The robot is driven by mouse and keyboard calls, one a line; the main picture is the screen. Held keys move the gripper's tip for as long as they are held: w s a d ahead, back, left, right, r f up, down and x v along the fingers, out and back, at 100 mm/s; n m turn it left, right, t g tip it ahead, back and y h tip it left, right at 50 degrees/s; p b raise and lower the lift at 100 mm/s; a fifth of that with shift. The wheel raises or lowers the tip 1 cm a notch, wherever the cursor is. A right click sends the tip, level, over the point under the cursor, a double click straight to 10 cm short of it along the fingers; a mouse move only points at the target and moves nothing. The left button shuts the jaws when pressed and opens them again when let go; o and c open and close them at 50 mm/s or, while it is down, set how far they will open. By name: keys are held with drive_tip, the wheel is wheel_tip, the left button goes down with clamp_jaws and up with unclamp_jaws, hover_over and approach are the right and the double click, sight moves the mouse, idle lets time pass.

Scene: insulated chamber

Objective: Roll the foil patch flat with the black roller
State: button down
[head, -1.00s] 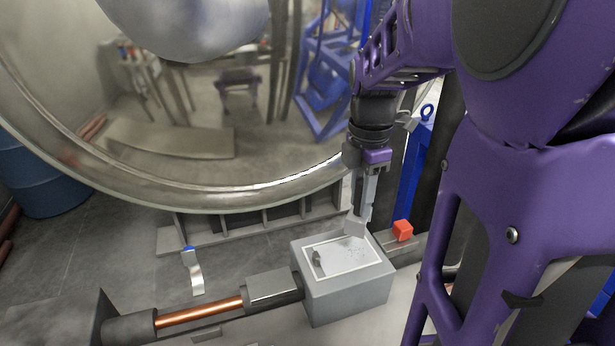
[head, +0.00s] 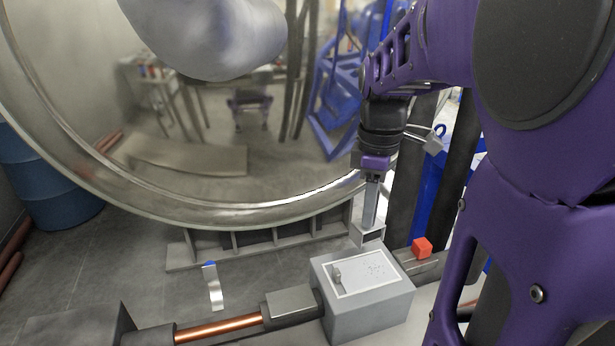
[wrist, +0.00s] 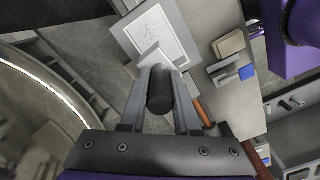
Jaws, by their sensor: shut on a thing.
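My gripper (head: 367,236) is just behind the back edge of a grey block (head: 368,318) in the head view. In the wrist view my gripper (wrist: 160,78) is shut on the black roller (wrist: 160,98), a short dark cylinder between the two fingers. The roller is hard to make out in the head view. The block's top bears a white-outlined panel with a pale, speckled foil patch (head: 372,270); the patch also shows in the wrist view (wrist: 153,30). A small grey raised piece (head: 336,275) stands at the panel's left side. I cannot see the roller touching the foil.
A red cube (head: 421,247) sits right of the block. A copper rod (head: 218,328) and grey fitting (head: 291,304) lie to its left. A silver strip with a blue end (head: 213,287) is farther left. The large metal chamber rim (head: 250,213) rises behind.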

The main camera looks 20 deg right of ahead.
drive_tip(key=shift+a+r+m, duration=0.1)
drive_tip(key=shift+a+m, duration=0.05)
drive_tip(key=shift+m, duration=0.45)
wheel_tip(320, 180, down, 5)
drive_tip(key=b, duration=0.4)
drive_tip(key=shift+r, duration=0.1)
